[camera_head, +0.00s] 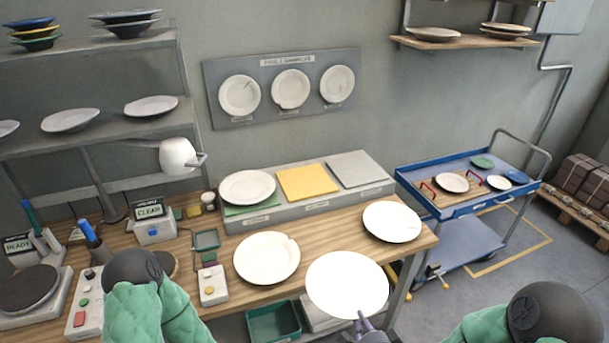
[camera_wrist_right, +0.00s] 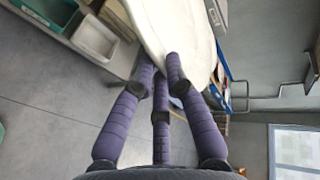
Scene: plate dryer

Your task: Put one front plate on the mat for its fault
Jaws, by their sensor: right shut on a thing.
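My right gripper (camera_head: 363,324) is shut on the edge of a white plate (camera_head: 346,284), held in front of the table's front edge. In the right wrist view its purple fingers (camera_wrist_right: 160,85) close on the rim of that plate (camera_wrist_right: 190,30). Another white plate (camera_head: 264,260) with a notch at its upper right edge lies on the table, and one more plate (camera_head: 391,222) lies at the right end. A raised stand has a green mat (camera_head: 236,211) under a plate (camera_head: 247,187), a bare yellow mat (camera_head: 307,181) and a bare grey mat (camera_head: 356,168). My left gripper is out of view.
A wall board (camera_head: 265,100) shows three sample plates. A control box (camera_head: 212,287) and a small clean-labelled device (camera_head: 154,228) stand on the table. A green bin (camera_head: 273,322) is below the front edge. A blue cart (camera_head: 460,205) stands at the right.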

